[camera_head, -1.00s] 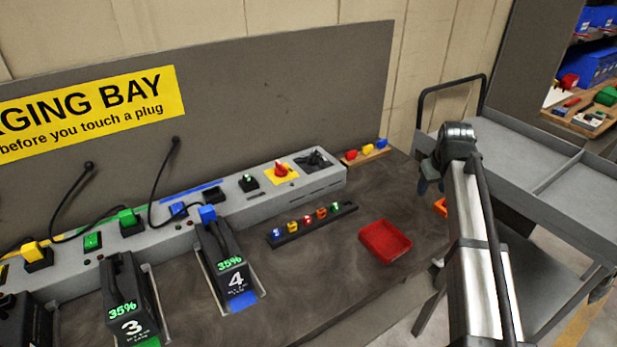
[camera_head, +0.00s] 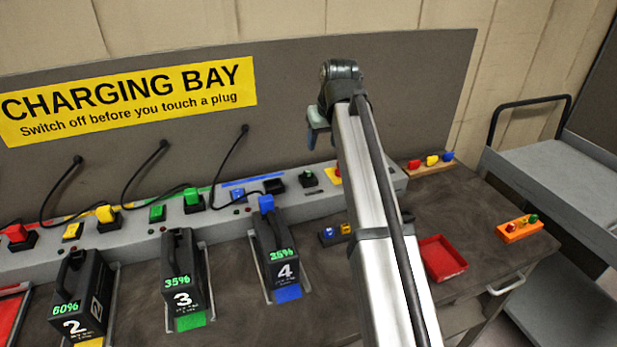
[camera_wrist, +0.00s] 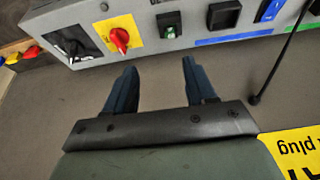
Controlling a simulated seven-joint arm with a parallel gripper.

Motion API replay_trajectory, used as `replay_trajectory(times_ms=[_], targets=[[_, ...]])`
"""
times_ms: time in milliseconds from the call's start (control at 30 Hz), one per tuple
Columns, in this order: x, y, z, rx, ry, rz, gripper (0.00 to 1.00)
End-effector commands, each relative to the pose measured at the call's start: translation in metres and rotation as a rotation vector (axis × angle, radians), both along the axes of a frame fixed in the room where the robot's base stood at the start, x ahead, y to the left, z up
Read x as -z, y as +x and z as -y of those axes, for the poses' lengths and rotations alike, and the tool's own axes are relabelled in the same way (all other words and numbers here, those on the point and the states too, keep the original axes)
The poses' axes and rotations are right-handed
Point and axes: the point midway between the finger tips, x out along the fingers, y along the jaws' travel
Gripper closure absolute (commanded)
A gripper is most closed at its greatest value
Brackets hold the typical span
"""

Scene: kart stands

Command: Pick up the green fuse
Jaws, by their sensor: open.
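My gripper (camera_wrist: 158,66) is open and empty in the wrist view, its two dark blue fingers apart over bare grey panel. In the head view my gripper (camera_head: 316,132) is high in front of the grey back panel, above the long charger box. A dark fuse strip (camera_head: 338,241) lies on the bench, with a blue and a yellow fuse showing; my arm hides the rest of it, including any green fuse there. An orange block (camera_head: 519,230) at the right holds a small green piece (camera_head: 533,219) and a yellow one; I cannot tell whether the green one is a fuse.
The charger box (camera_head: 230,217) runs along the back with plugs and cables. Black batteries (camera_head: 276,254) stand before it. A red tray (camera_head: 441,258) lies right of my arm. A grey cart (camera_head: 560,185) stands at the right.

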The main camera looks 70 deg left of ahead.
Motion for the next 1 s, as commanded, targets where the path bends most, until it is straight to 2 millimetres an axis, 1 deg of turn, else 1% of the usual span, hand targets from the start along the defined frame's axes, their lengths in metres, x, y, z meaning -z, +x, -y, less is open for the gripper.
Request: replay_trajectory(times_ms=[33,100,267,367,600,700,800,1000], targets=[[-0.003,-0.008,-0.003,-0.008,0.001,-0.002,0.45],[-0.003,-0.013,-0.004,-0.013,0.002,-0.003,0.45],[0.003,-0.016,-0.008,-0.016,0.002,-0.004,0.45],[0.015,-0.016,-0.012,-0.016,0.002,-0.004,0.45],[0.052,-0.016,-0.027,-0.016,0.0,-0.004,0.45],[0.066,-0.016,-0.034,-0.015,0.002,-0.004,0.45],[0.074,-0.016,-0.037,-0.015,0.002,-0.004,0.45],[0.082,-0.017,-0.04,-0.015,0.003,-0.004,0.45]])
